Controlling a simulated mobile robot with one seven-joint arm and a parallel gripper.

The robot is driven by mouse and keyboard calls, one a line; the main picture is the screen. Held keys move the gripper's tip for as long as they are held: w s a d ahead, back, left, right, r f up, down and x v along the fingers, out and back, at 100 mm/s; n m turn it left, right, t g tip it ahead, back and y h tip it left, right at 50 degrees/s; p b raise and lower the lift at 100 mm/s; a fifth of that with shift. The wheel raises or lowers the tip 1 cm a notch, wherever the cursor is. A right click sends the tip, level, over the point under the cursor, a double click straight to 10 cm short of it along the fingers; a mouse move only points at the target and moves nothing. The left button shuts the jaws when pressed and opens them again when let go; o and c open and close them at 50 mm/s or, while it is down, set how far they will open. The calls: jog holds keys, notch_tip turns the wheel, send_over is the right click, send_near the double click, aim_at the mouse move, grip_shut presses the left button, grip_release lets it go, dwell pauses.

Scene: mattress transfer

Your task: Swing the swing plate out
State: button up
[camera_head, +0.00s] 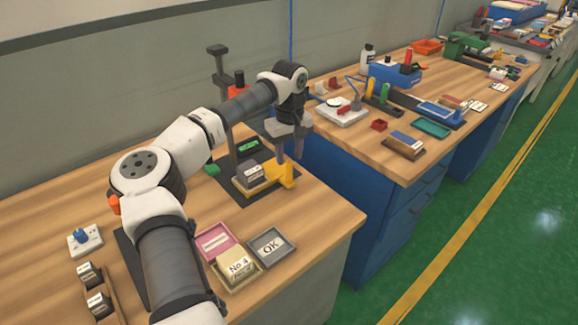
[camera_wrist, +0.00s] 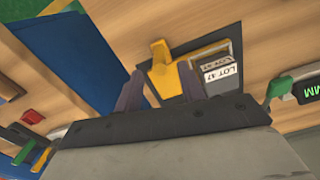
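The swing plate looks to be the yellow piece (camera_head: 270,181) at the foot of the black press-like stand (camera_head: 222,110). It has an upright yellow tab at its right end. A grey block (camera_head: 248,176) with a white label sits at or on its left part. In the wrist view the yellow piece (camera_wrist: 165,72) shows between my fingers, and the block (camera_wrist: 220,70) labelled "LOT 47" is beside it. My gripper (camera_head: 289,150) is above the tab, pointing down. Its two fingers (camera_wrist: 160,88) are apart, with no clear contact with the plate.
A pink tray (camera_head: 215,242), a "No 4" box (camera_head: 238,266) and a grey "OK" tray (camera_head: 271,247) stand in front. A white fixture (camera_head: 85,240) is at left. A second bench (camera_head: 370,150) with tools is at right. Bare wood lies right of the plate.

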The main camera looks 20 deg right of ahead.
aim_at(289, 162)
notch_tip(289, 162, down, 6)
jog(key=shift+r+p, duration=0.1)
jog(key=shift+p, duration=0.4)
jog(key=shift+c, duration=0.4)
grip_shut()
